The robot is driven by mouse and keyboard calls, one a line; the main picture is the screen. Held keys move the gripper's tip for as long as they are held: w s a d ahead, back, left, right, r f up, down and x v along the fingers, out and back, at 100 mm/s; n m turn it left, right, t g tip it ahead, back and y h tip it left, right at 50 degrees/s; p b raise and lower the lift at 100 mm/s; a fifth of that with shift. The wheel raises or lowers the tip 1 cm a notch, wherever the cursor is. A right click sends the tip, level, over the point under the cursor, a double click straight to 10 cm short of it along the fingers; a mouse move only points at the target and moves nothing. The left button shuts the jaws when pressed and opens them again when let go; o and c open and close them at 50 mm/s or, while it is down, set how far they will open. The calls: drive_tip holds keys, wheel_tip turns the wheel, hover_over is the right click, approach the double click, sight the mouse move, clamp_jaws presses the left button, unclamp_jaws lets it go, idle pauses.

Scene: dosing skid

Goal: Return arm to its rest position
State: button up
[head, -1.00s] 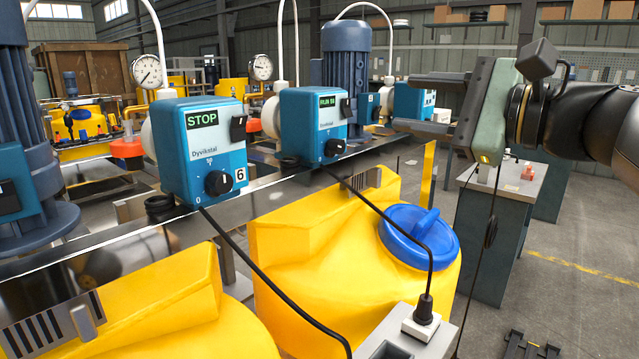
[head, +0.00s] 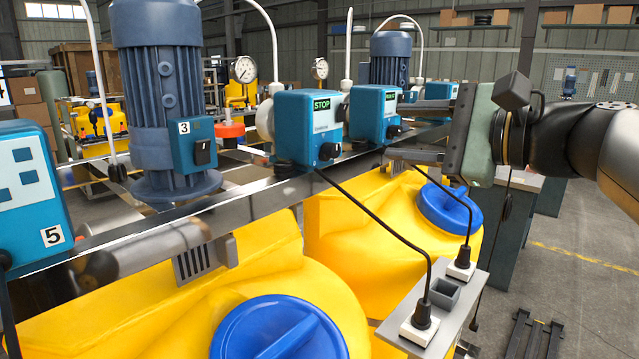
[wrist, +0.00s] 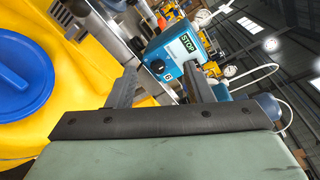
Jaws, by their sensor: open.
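My gripper (head: 420,127) is at the right of the head view, its green body upright and its grey fingers pointing left. The jaws are open with nothing between them. In the wrist view the two fingers (wrist: 160,88) stand apart, with the blue dosing pump showing STOP (wrist: 180,48) beyond them. My black arm reaches in from the right edge of the head view. The fingers appear over the yellow tank with the blue lid (head: 447,208), to the right of the blue pumps. I cannot tell the exact gap to the pumps.
The STOP pump (head: 308,128) and another blue pump (head: 374,113) sit on the metal rail. A large motor marked 3 (head: 160,90) stands at left. The floor (head: 590,230) at right is mostly open.

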drive_tip(key=s+a+f+n+g+h+p, duration=0.1)
drive_tip(key=s+f+n+g+h, duration=0.15)
drive_tip(key=f, duration=1.05)
drive_tip(key=s+a+f+n+g+h+p, duration=0.15)
drive_tip(key=f+n+g+h, duration=0.25)
drive_tip(key=f, duration=0.8)
drive_tip(key=s+d+f+n+g+h, duration=0.2)
drive_tip(key=s+f+n+h, duration=0.1)
drive_tip(key=f, duration=0.4)
drive_tip(key=s+d+f+n+g+h+p, duration=0.1)
drive_tip(key=s+d+f+n+g+h, duration=0.1)
drive_tip(key=s+f+n, duration=0.3)
drive_tip(key=s+d+f+h, duration=0.1)
drive_tip(key=s+f, duration=0.1)
drive_tip(key=s, duration=0.1)
drive_tip(key=shift+s+f, duration=0.3)
